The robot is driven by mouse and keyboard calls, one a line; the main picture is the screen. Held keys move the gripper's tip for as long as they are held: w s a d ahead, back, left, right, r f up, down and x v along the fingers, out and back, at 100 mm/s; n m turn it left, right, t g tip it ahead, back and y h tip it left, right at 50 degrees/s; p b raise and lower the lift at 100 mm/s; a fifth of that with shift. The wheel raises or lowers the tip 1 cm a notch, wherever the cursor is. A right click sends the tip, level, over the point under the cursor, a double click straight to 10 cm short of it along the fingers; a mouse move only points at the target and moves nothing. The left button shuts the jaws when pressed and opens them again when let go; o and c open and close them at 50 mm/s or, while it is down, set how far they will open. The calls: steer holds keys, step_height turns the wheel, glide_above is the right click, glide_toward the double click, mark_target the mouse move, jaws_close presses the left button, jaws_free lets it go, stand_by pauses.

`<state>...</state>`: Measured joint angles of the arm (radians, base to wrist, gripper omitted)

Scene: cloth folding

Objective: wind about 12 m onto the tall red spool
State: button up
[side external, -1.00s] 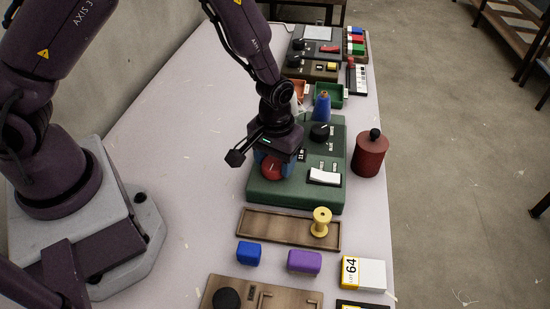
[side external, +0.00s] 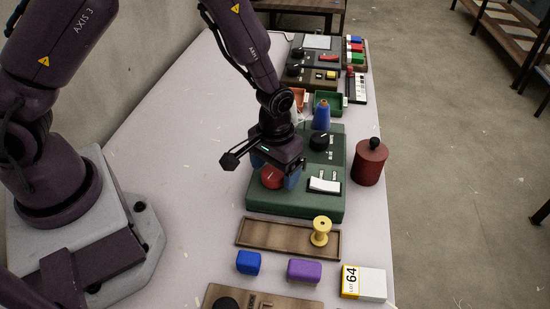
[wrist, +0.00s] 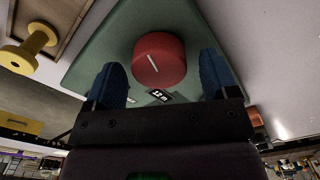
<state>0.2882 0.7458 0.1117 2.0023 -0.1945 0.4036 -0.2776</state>
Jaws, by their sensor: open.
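The green winding machine (side external: 325,200) carries a red dial (side external: 272,177), a black knob (side external: 319,138), a white rocker switch (side external: 324,186) and a blue cone (side external: 321,115). My gripper (side external: 275,170) is open over the red dial, with blue fingers on either side and nothing held. In the wrist view the red dial (wrist: 159,60) has a white line, and a label reading "12 m" (wrist: 160,96) lies beside it. Whether a finger touches the dial is unclear. A yellow spool (side external: 320,232) stands in a brown tray (side external: 270,232). I see no tall red spool.
A dark red canister (side external: 369,163) with a black top stands right of the machine. A blue block (side external: 248,262), a purple block (side external: 304,271) and a white box marked 64 (side external: 364,283) lie in front. More panels and bins fill the back. The table's left side is clear.

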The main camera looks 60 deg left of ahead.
mark_target(274, 171)
step_height(274, 171, up, 13)
stand_by(0.4)
steer(key=shift+f, duration=0.1)
stand_by(0.8)
